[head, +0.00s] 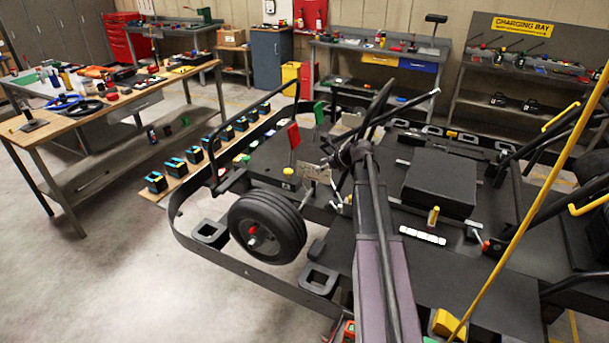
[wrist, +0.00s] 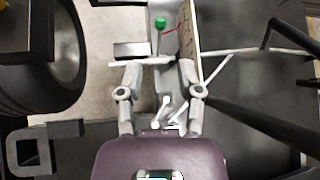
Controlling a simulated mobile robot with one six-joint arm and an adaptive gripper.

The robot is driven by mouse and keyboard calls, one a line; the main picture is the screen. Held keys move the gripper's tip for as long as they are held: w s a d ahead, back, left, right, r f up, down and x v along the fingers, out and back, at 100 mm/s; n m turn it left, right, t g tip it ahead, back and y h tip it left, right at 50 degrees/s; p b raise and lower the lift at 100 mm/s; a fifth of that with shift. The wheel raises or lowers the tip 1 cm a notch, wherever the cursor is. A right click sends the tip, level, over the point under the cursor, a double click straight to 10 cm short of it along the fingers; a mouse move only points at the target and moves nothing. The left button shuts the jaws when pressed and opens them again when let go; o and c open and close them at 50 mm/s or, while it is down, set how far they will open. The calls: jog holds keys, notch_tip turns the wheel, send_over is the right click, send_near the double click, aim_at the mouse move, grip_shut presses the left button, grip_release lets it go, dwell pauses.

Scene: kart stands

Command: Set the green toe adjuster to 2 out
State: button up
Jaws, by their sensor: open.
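The green toe adjuster (wrist: 160,23) shows in the wrist view as a small green knob on a thin stem, at the top centre. A thin red line lies just right of it, beside a pale upright plate (wrist: 186,32) with dark marks. I cannot read its setting. My gripper (wrist: 159,66) is open, its two fingers apart and pointing toward the knob. The knob lies beyond the fingertips, apart from them, with nothing held. In the head view a pale plate (head: 316,172) stands near the end of my arm; I cannot make out the green knob there.
A kart wheel (head: 267,228) stands left of my arm; it fills the left of the wrist view (wrist: 40,65). Red (head: 294,135) and green (head: 318,112) pedals stand behind the plate. Dark bars run close on the right (wrist: 270,120). A yellow pole (head: 530,210) crosses the right side.

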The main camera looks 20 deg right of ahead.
jog(key=w+a+r+n+g+h+p, duration=0.1)
jog(key=w+n+g+p, duration=0.3)
jog(key=n, duration=1.2)
jog(key=w+a+n+g+h+p, duration=0.3)
jog(key=w+n, duration=0.4)
jog(key=n, duration=0.9)
jog(key=shift+a+r+n+g+p, duration=0.3)
jog(key=shift+a+r+g+p, duration=0.1)
jog(key=shift+g+p, duration=0.6)
jog(key=shift+f+b, duration=0.15)
jog(key=shift+b, duration=0.15)
jog(key=f+b, duration=1.3)
jog(key=shift+s+a+f, duration=0.2)
jog(key=shift+a+f, duration=0.05)
